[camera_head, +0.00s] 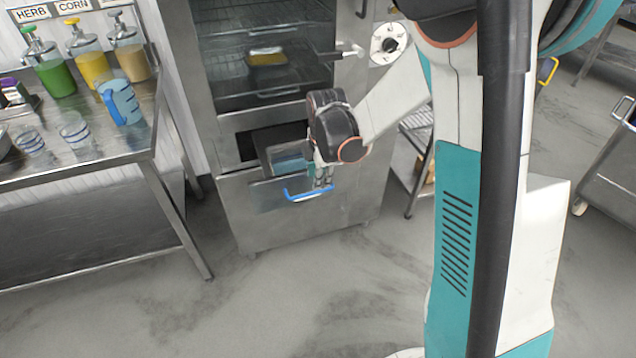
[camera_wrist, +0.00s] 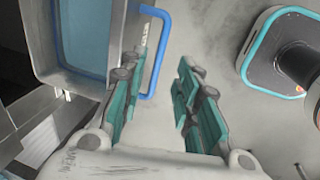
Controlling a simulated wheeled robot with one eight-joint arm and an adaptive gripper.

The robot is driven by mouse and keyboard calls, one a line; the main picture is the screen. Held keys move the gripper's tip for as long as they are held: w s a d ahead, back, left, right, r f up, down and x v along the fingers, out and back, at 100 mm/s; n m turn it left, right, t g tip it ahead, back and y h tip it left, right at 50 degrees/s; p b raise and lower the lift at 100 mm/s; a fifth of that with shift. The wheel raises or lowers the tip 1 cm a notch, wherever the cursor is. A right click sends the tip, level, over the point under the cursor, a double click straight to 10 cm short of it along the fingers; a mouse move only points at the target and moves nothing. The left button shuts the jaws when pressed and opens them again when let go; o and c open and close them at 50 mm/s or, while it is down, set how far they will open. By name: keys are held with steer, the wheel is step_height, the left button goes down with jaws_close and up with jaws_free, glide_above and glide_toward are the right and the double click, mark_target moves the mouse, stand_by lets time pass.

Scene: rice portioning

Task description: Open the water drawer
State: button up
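The water drawer (camera_head: 262,192) is low in the steel cabinet and stands pulled out from its front. Its blue bar handle (camera_head: 308,194) faces forward. In the wrist view, the drawer (camera_wrist: 44,40) shows at the upper left with blue water inside, and the handle (camera_wrist: 163,50) loops out from its side. My gripper (camera_head: 323,182) is at the drawer's front, close to the right part of the handle. In the wrist view, my gripper (camera_wrist: 160,80) has its fingers apart with nothing held. The handle appears nearer the left finger; contact cannot be told.
A steel table (camera_head: 95,160) with dispensers, a blue jug (camera_head: 121,102) and measuring cups stands on the left. The cabinet's upper chamber holds wire racks and a yellow item (camera_head: 267,57). A wire-shelf rack (camera_head: 417,150) stands right of the cabinet. The floor in front is clear.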

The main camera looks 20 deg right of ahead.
steer(key=shift+s+r, duration=0.2)
steer(key=shift+r, duration=0.75)
steer(key=shift+s+r, duration=0.15)
steer(key=shift+r, duration=0.75)
steer(key=shift+s+r, duration=0.2)
steer(key=shift+r, duration=0.75)
steer(key=s+r+m+t, duration=0.1)
steer(key=s+r+m, duration=0.3)
steer(key=s+m, duration=0.2)
steer(key=s+a+r+m+t, duration=0.1)
steer(key=s+r+m, duration=0.3)
steer(key=s, duration=0.5)
steer(key=s+r+m+t, duration=0.3)
steer(key=s+r+m, duration=0.1)
steer(key=s+m, duration=0.4)
steer(key=shift+a+r, duration=0.15)
steer(key=shift+a, duration=0.15)
